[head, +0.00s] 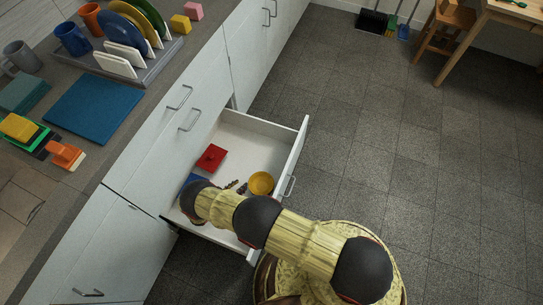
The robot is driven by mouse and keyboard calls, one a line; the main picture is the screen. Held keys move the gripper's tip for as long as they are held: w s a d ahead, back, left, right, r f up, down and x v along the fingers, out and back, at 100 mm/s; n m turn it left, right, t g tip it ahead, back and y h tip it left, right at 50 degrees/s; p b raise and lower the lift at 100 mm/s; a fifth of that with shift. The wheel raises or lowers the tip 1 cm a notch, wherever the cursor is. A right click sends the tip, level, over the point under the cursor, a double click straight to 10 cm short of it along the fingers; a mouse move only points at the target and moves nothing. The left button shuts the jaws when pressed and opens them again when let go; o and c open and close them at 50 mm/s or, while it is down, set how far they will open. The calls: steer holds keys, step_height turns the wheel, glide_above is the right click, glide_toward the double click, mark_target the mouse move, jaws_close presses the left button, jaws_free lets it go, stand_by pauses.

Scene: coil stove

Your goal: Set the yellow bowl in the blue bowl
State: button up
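The yellow bowl (261,182) sits in the open drawer, near its front right part. A blue item (194,179) shows at the drawer's left side, mostly hidden behind my arm; I cannot tell whether it is the blue bowl. My arm reaches over the drawer.
A red lidded item (211,158) lies in the open drawer (268,128). The counter holds a dish rack (160,62) with plates, mugs, a blue mat (94,108) and several blocks and sponges. The floor (360,130) right of the drawer is clear.

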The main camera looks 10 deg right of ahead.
steer(key=w+d+r+m+g, duration=0.1)
steer(key=w+r+m+g, duration=0.15)
steer(key=r, duration=0.85)
steer(key=w+d+r+m+g+y, duration=0.15)
steer(key=w+r+m, duration=0.25)
steer(key=r, duration=0.8)
steer(key=w+d+r+m+g+h, duration=0.15)
steer(key=w+r+m, duration=0.25)
steer(key=r, duration=0.7)
steer(key=s+d+r+m+y, duration=0.1)
steer(key=d+r+m, duration=0.15)
steer(key=r, duration=0.45)
steer(key=s+d+r+m+y, duration=0.15)
steer(key=d+r, duration=0.25)
steer(key=r, duration=0.4)
steer(key=s+d+r+m+y, duration=0.25)
steer(key=s+d+r, duration=0.3)
steer(key=r, duration=0.35)
steer(key=s+d+r+m+y, duration=0.1)
steer(key=s+d+r+m, duration=0.4)
steer(key=r, duration=0.4)
steer(key=s+d+r+m+t+y, duration=0.1)
steer(key=s+r+m, duration=0.2)
steer(key=s, duration=0.7)
steer(key=s+d+r+m+t+y, duration=0.2)
steer(key=s+r+m, duration=0.1)
steer(key=s, duration=0.7)
steer(key=shift+s+r, duration=0.25)
steer(key=shift+r, duration=0.35)
